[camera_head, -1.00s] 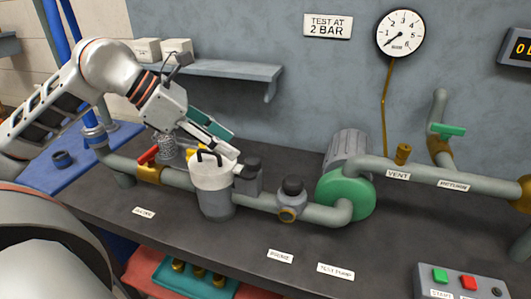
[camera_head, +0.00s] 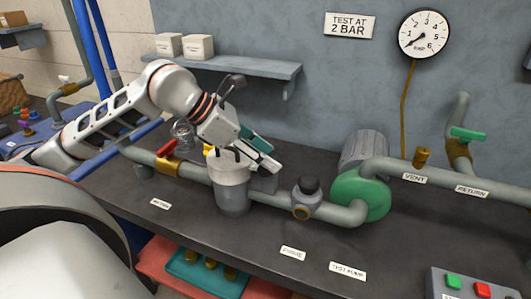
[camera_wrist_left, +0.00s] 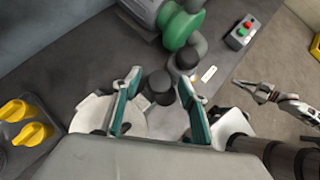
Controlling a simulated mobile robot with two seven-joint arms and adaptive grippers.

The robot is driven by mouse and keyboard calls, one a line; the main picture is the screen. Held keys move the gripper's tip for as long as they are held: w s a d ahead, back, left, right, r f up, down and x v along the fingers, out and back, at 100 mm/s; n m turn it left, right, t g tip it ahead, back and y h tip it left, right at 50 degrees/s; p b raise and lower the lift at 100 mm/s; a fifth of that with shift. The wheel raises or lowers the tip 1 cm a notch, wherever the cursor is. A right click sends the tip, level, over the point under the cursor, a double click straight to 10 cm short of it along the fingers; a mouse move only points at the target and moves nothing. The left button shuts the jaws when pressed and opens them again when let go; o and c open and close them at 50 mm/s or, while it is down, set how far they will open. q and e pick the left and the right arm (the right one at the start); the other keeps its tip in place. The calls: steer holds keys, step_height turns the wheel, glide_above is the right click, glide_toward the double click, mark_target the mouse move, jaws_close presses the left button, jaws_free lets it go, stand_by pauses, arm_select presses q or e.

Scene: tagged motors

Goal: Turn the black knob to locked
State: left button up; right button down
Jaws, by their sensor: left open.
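My left gripper (camera_head: 266,157) is open, its green-padded fingers reaching down to the right behind the filter pot. In the left wrist view a black knob (camera_wrist_left: 158,88) shows between its open fingers (camera_wrist_left: 157,80). I cannot tell whether they touch it. In the head view the gripper hides that knob, and part of the grey block (camera_head: 265,183) below shows. A second black knob (camera_head: 308,186) stands on the pipe to the right; it also shows in the left wrist view (camera_wrist_left: 187,60). No locked mark is readable. My right gripper (camera_wrist_left: 257,92) shows only in the left wrist view, away from the knobs.
The white-topped filter pot (camera_head: 231,180) stands right beside the left gripper. A red-handled valve (camera_head: 167,150) is to its left, the green pump (camera_head: 352,192) to the right. A shelf (camera_head: 235,67) is above. Yellow knobs (camera_wrist_left: 33,134) show in the left wrist view.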

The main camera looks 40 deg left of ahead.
arm_select(q)
steer(key=shift+f, duration=0.1)
steer(key=c, duration=1.1)
